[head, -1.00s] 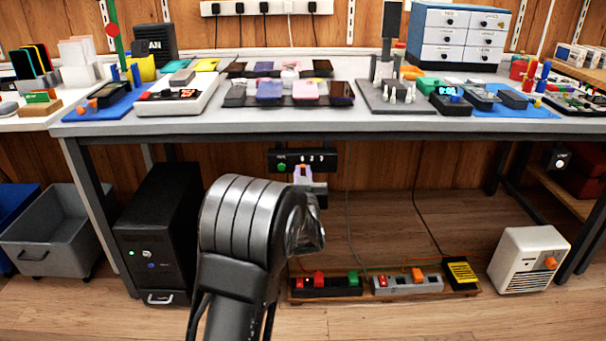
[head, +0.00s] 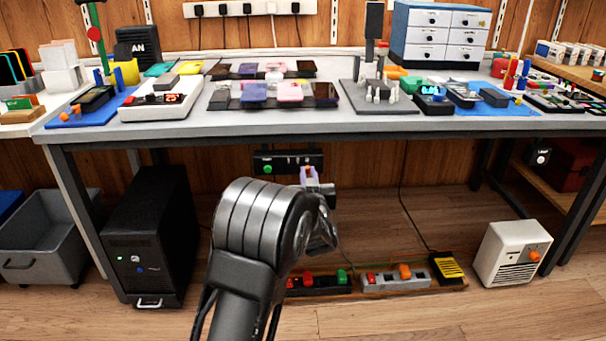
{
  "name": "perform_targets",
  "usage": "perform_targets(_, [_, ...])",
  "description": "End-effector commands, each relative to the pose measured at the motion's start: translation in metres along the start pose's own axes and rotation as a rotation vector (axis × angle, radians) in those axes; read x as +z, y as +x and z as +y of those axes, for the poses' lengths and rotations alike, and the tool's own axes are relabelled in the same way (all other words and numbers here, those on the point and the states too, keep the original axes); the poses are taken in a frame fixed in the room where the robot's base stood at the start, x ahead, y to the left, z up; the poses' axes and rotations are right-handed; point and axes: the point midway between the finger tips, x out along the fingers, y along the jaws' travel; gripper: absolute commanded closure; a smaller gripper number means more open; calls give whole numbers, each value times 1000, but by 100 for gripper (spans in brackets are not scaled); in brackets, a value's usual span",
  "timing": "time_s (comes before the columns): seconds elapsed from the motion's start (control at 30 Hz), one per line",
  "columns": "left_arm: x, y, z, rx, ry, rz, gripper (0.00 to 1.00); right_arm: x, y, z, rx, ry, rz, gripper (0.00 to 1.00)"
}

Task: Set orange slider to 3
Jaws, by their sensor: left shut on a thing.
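A black control panel (head: 262,159) with a green button is mounted under the table's front edge. White marks run along its right half, too small to read clearly now. My left gripper (head: 311,176) is at the lower right part of the panel, below the rightmost marks. It is shut on the orange slider (head: 308,171), which shows as a small orange patch between the fingertips. My left wrist and the fingers hide part of the slider and the area below it. My right gripper is not in view.
The workbench (head: 330,127) stands above the panel. A black computer tower (head: 150,235) stands on the floor at left. A board with power strips (head: 395,279) lies below at right, and a white heater (head: 508,255) stands farther right.

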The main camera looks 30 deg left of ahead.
Motion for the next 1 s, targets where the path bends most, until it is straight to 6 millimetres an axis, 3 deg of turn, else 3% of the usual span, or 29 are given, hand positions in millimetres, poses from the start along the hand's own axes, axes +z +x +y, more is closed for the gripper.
perform_targets(0.03, [0, -1, 5, 9, 0, 0, 100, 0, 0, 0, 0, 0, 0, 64])
perform_targets(0.07, [0, -1, 5, 10, -1, 0, 86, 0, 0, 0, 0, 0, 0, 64])
perform_targets(0.3, [0, -1, 4, 8, 0, 0, 66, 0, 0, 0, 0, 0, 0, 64])
perform_targets(0.67, [-1, -5, 3, 7, -1, -1, 65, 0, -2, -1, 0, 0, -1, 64])
perform_targets(1.0, [-3, -55, 4, 10, 0, -3, 65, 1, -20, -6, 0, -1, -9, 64])
